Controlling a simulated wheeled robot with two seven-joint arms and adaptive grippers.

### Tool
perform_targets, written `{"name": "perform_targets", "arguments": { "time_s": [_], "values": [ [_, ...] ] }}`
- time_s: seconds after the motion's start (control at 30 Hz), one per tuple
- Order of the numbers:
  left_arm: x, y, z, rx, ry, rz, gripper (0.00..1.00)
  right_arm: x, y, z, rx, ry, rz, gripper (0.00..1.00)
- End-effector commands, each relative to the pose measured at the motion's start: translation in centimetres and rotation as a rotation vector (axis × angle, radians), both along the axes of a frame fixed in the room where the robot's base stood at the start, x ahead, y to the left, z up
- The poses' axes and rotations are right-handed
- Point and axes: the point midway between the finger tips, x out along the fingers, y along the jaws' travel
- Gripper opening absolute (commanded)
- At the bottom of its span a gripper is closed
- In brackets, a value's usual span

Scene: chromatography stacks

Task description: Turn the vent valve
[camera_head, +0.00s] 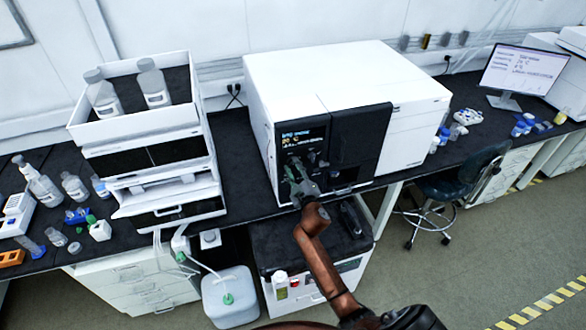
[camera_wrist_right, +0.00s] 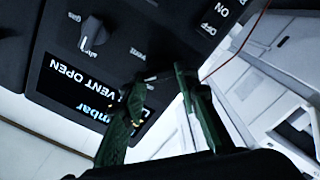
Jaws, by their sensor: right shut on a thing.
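The vent valve is on the black front panel (camera_wrist_right: 150,20) of the large white instrument (camera_head: 345,80). My right gripper (camera_head: 296,172) reaches up to that panel, just below a small lit display (camera_head: 300,134). In the right wrist view its green fingers (camera_wrist_right: 163,76) are shut at the panel, on a dark knob beside a label that seems to read "vent". The fingers hide most of this knob, so its angle is unclear. The display (camera_wrist_right: 92,92) there appears upside down and reads "VENT OPEN". A grey-tipped gas knob (camera_wrist_right: 95,38) sits apart from the fingers. My left gripper is not in view.
A white module stack (camera_head: 150,150) with bottles on top stands left of the instrument. A box unit (camera_head: 330,275) sits under the bench below my right arm. A chair (camera_head: 460,185) and a monitor (camera_head: 525,72) are at the right. Small bottles stand at the left.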

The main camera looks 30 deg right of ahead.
Motion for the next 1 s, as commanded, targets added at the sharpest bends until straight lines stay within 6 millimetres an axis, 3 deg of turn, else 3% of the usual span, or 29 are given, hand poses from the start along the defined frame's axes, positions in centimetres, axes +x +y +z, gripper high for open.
{"name": "perform_targets", "arguments": {
  "time_s": [0.6, 1.0],
  "values": [
    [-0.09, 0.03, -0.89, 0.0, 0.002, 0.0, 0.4, 0.01, 0.17, -0.36, -0.532, 0.128, 0.003, 0.04],
    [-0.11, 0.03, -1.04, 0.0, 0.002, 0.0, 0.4, 0.01, 0.21, -0.44, -0.699, 0.169, 0.002, 0.04]
  ]
}}
